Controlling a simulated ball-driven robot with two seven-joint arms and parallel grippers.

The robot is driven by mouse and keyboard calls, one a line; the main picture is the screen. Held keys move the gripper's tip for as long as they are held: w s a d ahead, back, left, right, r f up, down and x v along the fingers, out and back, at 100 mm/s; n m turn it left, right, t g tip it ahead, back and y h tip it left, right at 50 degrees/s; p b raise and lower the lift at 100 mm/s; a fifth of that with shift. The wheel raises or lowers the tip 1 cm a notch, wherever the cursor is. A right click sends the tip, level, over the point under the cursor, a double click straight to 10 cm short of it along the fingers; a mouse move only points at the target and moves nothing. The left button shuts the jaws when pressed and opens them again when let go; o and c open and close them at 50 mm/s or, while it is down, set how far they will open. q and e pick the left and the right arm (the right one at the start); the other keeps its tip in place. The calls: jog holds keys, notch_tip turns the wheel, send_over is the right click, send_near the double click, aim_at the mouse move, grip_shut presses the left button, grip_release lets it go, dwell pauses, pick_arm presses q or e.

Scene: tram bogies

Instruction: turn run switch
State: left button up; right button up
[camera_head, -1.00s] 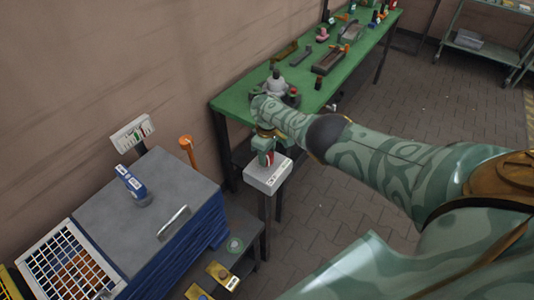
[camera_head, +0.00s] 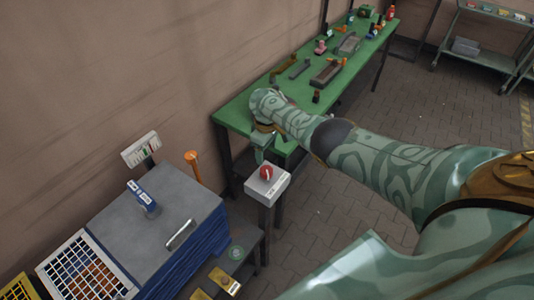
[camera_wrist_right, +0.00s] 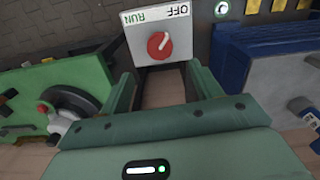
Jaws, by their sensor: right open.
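The run switch is a red round knob (camera_head: 266,172) on a pale grey box (camera_head: 267,190) on top of a post. In the right wrist view the knob (camera_wrist_right: 159,45) faces me, with the words OFF and RUN printed upside down beside it. Its white pointer line slants up and right, apparently towards OFF. My right gripper (camera_head: 261,152) hangs just behind and above the box. In the right wrist view its two fingers (camera_wrist_right: 164,88) are spread with nothing between them, and the knob lies beyond their tips, apart from them. My left gripper is out of view.
A green workbench (camera_head: 245,108) with several tools and parts stands behind the box along the wall. A grey-topped blue stack (camera_head: 175,205) and a white grid crate (camera_head: 62,262) stand at the left. Paved floor (camera_head: 340,215) lies open at the right.

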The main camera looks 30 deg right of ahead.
pick_arm(q)
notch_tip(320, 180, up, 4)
jog(key=p, duration=0.3)
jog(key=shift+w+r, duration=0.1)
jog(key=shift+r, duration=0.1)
pick_arm(e)
notch_tip(320, 180, up, 6)
jog(key=shift+r, duration=0.2)
